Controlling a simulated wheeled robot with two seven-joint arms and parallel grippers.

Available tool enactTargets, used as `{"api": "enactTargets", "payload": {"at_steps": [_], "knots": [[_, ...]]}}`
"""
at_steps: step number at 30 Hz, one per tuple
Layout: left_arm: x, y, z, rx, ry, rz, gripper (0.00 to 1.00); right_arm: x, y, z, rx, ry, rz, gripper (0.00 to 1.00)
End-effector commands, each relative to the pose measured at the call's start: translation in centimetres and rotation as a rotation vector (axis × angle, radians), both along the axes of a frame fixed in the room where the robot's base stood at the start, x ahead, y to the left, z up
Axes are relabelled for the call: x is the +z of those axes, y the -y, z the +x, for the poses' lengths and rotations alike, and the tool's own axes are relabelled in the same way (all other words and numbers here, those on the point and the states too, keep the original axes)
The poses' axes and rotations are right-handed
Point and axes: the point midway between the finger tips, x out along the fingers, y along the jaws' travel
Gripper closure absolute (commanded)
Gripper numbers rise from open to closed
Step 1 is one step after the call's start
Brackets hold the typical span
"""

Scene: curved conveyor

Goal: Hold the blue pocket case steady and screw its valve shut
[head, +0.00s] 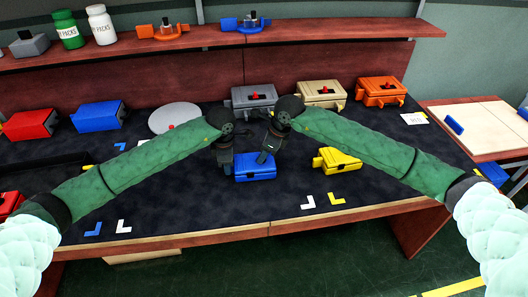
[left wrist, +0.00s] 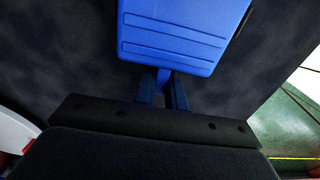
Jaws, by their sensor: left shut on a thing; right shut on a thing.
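The blue pocket case (head: 258,172) lies flat on the dark mat in the middle of the bench. My left gripper (head: 227,168) is at its left end. In the left wrist view, my left gripper (left wrist: 163,90) is shut on a narrow blue tab at the end of the case (left wrist: 175,35), one finger on each side. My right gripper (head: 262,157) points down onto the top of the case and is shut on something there. The valve is hidden by the right gripper's fingers, and its turn cannot be seen.
Grey (head: 254,97), beige (head: 322,94) and orange (head: 381,90) cases with red valves stand behind. A yellow case (head: 337,160) lies to the right. A white round disc (head: 175,117) and another blue case (head: 101,115) are to the left.

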Motion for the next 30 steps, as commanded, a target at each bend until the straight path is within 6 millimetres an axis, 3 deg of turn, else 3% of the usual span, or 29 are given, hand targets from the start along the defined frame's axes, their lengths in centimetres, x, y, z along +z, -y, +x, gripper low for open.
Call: {"api": "enactTargets", "payload": {"at_steps": [15,30], "knots": [[-0.03,-0.08,0.00,0.000,-0.001,0.001,1.00,0.04,0.05,0.39,0.328,-0.003,0.000,0.82],[-0.06,-0.07,-0.01,0.000,-0.001,0.001,1.00,0.10,0.03,0.43,0.393,-0.002,0.002,0.82]]}}
